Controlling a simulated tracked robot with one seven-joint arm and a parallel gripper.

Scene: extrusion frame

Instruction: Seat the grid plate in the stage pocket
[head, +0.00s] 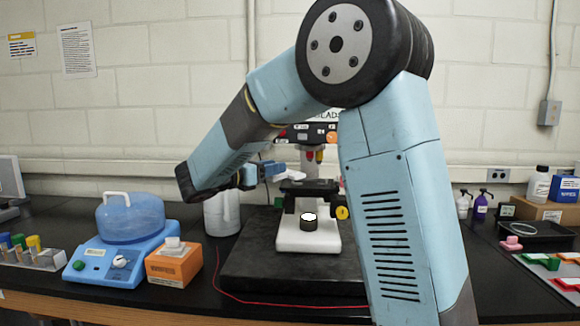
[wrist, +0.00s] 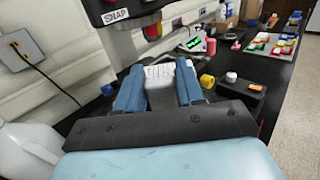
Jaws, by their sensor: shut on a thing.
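My gripper (wrist: 159,84) shows in the wrist view with its two blue fingers on either side of a pale plate with fine lines, the grid plate (wrist: 160,71). It is shut on the plate. In the head view my gripper (head: 274,170) is left of and slightly above the dark microscope stage (head: 309,187). The stage pocket cannot be made out, and my arm hides part of the microscope's right side.
A black slab (head: 245,275) lies under the microscope. A white jug (head: 222,212) stands left of it, near my gripper. A blue device with a domed lid (head: 130,215) and an orange box (head: 172,265) are further left. A red cable (head: 270,302) runs along the front.

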